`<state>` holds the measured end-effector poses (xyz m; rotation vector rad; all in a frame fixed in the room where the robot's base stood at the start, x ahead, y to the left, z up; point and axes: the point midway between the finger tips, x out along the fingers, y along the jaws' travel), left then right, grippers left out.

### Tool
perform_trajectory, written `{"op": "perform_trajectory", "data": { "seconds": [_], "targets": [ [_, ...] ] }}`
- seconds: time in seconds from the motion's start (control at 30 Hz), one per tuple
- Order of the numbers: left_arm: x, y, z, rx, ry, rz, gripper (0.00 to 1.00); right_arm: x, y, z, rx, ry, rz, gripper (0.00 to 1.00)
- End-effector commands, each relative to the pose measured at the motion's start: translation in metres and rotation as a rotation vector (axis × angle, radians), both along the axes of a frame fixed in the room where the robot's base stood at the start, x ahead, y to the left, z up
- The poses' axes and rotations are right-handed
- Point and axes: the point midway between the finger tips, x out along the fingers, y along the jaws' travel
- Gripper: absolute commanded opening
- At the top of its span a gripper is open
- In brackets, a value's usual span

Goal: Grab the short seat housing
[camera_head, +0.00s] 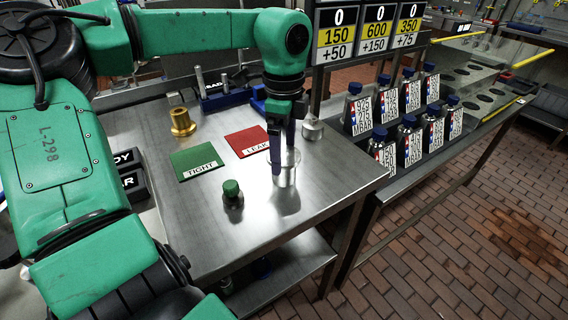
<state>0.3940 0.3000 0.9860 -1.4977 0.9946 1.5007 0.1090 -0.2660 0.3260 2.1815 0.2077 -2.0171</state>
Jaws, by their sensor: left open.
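My left gripper (284,162) points down over the steel table, with its dark fingers open. A short silver metal cylinder (288,180) stands upright right at the fingertips and is partly hidden by them. It looks like the short seat housing, though no label shows. One finger passes in front of the cylinder; I cannot tell whether it touches. My right gripper is not in view.
A green-capped part (232,194) stands left of the cylinder. A green TIGHT mat (194,162), a red LEAK mat (248,141), a brass fitting (181,121) and a silver cone-shaped part (312,128) lie behind. Labelled bottles (409,146) stand on the right bench.

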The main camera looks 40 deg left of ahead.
Motion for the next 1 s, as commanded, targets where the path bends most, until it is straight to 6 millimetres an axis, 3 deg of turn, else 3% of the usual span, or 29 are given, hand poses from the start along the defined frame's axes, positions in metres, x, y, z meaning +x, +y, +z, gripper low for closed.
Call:
{"op": "perform_trajectory", "data": {
  "seconds": [0.1, 0.2, 0.43, 0.47, 0.67, 1.0],
  "targets": [
    [0.001, 0.000, -0.021, -0.003, 0.005, -0.001, 1.00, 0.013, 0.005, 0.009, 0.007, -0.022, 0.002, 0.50],
    [0.001, 0.000, -0.039, -0.002, 0.003, -0.001, 1.00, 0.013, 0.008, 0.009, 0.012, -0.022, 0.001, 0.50],
    [0.002, 0.000, -0.045, -0.001, 0.000, 0.000, 1.00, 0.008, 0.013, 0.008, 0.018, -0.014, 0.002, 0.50],
    [0.002, 0.000, -0.045, -0.001, 0.000, 0.000, 0.96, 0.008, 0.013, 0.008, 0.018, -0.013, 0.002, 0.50],
    [0.002, 0.000, -0.045, -0.001, 0.000, 0.000, 0.20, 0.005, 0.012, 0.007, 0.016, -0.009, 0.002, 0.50],
    [0.002, 0.000, -0.038, 0.001, -0.002, 0.000, 0.18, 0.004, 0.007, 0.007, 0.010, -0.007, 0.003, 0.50]
  ]
}}
